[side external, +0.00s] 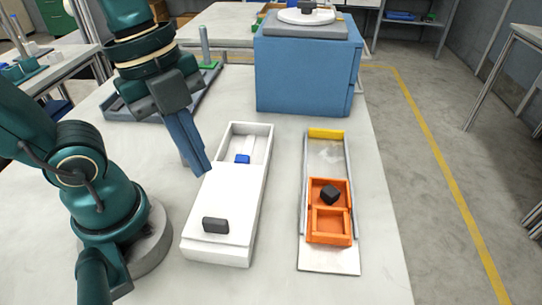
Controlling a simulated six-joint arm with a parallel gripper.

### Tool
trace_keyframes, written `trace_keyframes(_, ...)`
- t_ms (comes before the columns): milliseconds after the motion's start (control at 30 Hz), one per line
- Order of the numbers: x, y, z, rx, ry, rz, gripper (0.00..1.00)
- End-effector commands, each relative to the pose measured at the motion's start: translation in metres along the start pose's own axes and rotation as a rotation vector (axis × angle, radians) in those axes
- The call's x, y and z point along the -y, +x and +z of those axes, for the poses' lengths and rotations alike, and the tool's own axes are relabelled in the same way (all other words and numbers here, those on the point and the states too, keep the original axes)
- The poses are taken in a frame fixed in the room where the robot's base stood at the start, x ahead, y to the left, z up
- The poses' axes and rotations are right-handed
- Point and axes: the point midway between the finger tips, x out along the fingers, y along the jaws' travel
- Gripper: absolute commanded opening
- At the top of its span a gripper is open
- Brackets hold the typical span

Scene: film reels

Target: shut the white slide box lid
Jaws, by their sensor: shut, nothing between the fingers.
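The white slide box (264,180) stands lengthwise in the middle of the table. Its white lid (225,195) covers the near part, with a dark grey handle (215,225) close to the near end. The far part of the box is open, and a small blue block (242,159) shows inside. My gripper (201,170) is shut and empty, its blue fingers pointing down at the left side of the box in the picture. I cannot tell whether the fingertips touch the box; they appear clear of the handle.
An orange two-part tray (331,242) with a black cube (330,195) sits on a metal track with a yellow end (326,134) to the right. A large blue box (305,75) stands behind. A grey rack (204,75) with a post is at the back left.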

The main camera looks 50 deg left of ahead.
Motion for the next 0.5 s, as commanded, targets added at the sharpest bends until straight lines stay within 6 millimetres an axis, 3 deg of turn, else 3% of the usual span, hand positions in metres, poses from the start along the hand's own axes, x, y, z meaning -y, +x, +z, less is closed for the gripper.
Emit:
trace_keyframes(100,-0.006,0.000,-0.013,-0.056,0.311,0.108,0.00)
trace_keyframes(300,-0.013,0.001,-0.033,-0.192,0.710,0.259,0.00)
trace_keyframes(500,-0.015,0.007,-0.039,-0.224,0.737,0.323,0.00)
